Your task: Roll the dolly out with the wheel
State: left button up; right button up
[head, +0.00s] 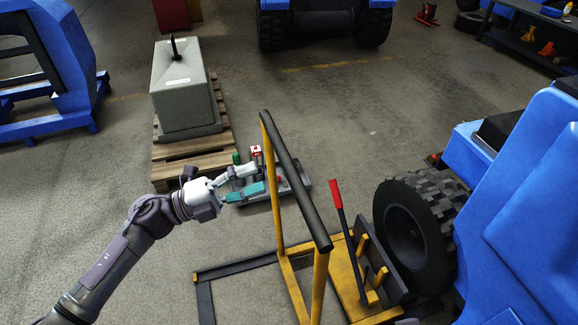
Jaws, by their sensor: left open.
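The wheel dolly has a yellow frame (276,195) with a black push bar (297,182) across its top. A lever with a red grip (336,194) rises from its yellow base, and dark legs lie on the floor. The black wheel (412,230) with chunky tread stands upright on the dolly's right side, close against the blue vehicle. I cannot tell whether it is resting on the dolly or fixed to the vehicle. My left gripper (252,181) is open and empty, left of the push bar and apart from it. My right gripper is not in view.
A blue vehicle (520,190) fills the right side. A grey counterweight block (182,95) sits on a wooden pallet (170,176) at the upper left. A low tray (290,192) with small items lies behind my left gripper. Open concrete floor lies beyond the dolly.

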aim_at(289, 166)
pick_arm(q)
jog(key=x, duration=0.8)
jog(key=shift+w+d, duration=0.15)
jog(key=shift+d, duration=0.1)
grip_shut()
